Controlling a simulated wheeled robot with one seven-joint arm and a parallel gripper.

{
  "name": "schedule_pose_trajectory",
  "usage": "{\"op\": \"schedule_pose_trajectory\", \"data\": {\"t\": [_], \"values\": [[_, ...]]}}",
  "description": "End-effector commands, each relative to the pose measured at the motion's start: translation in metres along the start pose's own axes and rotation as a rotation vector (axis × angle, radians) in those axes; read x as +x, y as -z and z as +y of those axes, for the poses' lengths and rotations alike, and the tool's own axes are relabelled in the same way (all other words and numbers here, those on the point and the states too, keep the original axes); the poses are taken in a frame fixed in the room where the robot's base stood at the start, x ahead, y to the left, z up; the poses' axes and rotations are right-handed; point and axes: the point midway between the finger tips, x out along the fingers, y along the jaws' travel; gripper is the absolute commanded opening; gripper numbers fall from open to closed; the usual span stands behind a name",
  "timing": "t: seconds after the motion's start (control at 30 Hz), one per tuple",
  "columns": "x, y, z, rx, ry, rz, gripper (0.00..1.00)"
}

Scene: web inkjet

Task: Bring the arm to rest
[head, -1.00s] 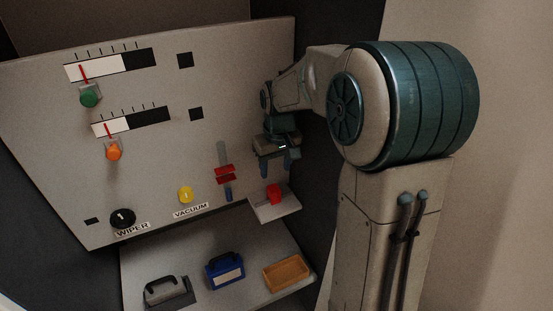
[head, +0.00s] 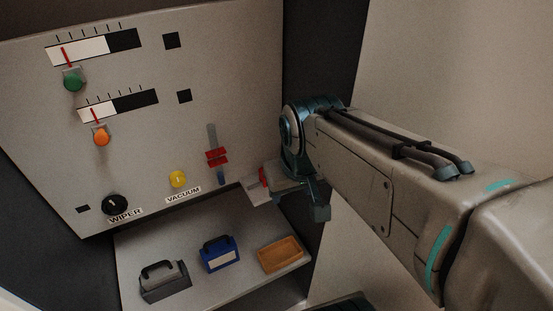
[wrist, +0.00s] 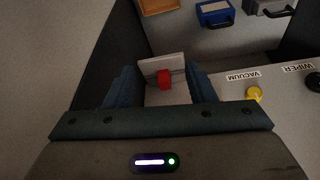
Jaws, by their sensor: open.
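My gripper (head: 300,195) is at the right of the panel in the head view, in front of the small side ledge. In the wrist view its two blue fingers (wrist: 158,88) are apart, with nothing held between them. A red block (wrist: 164,79) on the pale ledge (wrist: 162,62) shows between and beyond the fingers. In the head view my gripper hides most of that block and part of the ledge (head: 258,193).
The panel (head: 140,160) has a green knob (head: 73,80), an orange knob (head: 101,136), a yellow VACUUM knob (head: 178,179), a black WIPER knob (head: 111,204) and a red slider (head: 217,157). Below, a shelf (head: 190,245) holds a grey case (head: 165,285), a blue case (head: 221,257) and an orange tray (head: 281,255).

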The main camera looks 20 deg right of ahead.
Motion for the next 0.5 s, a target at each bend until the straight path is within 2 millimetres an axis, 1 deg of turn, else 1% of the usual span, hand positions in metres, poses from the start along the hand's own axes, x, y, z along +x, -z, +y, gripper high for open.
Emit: {"op": "schedule_pose_trajectory", "data": {"t": [0.03, 0.1, 0.2, 0.5], "values": [[-0.001, -0.010, -0.001, 0.006, 0.004, 0.012, 0.50], [0.000, -0.018, -0.001, 0.016, 0.009, 0.021, 0.50], [0.000, -0.025, -0.001, 0.024, 0.012, 0.027, 0.50], [0.001, -0.026, -0.001, 0.025, 0.012, 0.027, 0.50]]}}
